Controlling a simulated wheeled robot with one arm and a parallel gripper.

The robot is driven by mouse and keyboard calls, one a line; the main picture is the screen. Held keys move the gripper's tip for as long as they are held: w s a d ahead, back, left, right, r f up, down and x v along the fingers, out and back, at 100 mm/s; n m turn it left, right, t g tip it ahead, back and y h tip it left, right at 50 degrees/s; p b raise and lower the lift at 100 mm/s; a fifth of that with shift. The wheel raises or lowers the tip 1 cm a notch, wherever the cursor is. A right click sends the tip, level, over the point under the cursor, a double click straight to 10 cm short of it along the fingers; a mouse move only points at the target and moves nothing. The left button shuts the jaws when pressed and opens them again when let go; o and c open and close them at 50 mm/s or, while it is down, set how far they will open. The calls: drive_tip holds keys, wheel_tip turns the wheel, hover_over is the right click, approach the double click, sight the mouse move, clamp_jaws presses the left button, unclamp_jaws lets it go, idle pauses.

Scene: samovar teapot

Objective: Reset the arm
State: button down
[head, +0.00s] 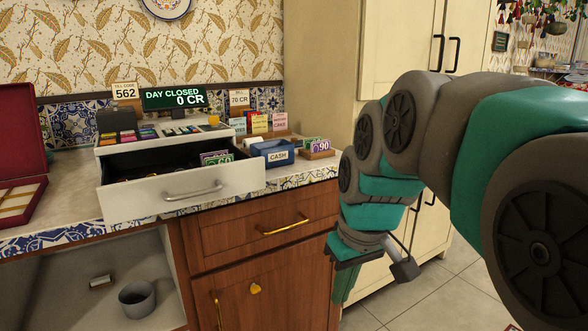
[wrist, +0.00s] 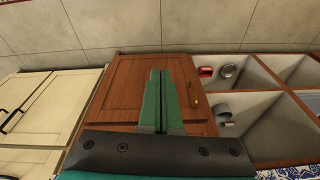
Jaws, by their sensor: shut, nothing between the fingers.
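My arm reaches in from the right in the head view and bends down in front of the cream cupboard. My gripper (head: 342,284) points down beside the right edge of the wooden cabinet (head: 285,290). In the wrist view my gripper (wrist: 162,78) shows as two green fingers pressed together, with nothing between them. The wooden cabinet door (wrist: 126,90) lies behind the fingers in that view. I cannot tell how far the fingers are from it.
A white till drawer (head: 150,197) stands pulled out over the counter. A blue cash box (head: 272,153) and price tags sit to its right. A cream cupboard (head: 400,50) stands behind my arm. Open shelves below hold a grey cup (head: 137,299). Tiled floor (head: 450,290) is clear at lower right.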

drive_tip(key=s+d+f+m+g, duration=0.2)
drive_tip(key=s+d+f, duration=0.1)
drive_tip(key=s+f, duration=0.5)
drive_tip(key=s+d+f+m+g+h, duration=0.1)
drive_tip(key=s+d+f+m, duration=0.1)
drive_tip(key=s+d+f, duration=0.2)
drive_tip(key=s+f, duration=0.3)
drive_tip(key=s, duration=0.5)
drive_tip(key=shift+s+d+f+m+g, duration=0.15)
drive_tip(key=shift+s+f+m+g, duration=0.1)
drive_tip(key=shift+f+m+g, duration=0.15)
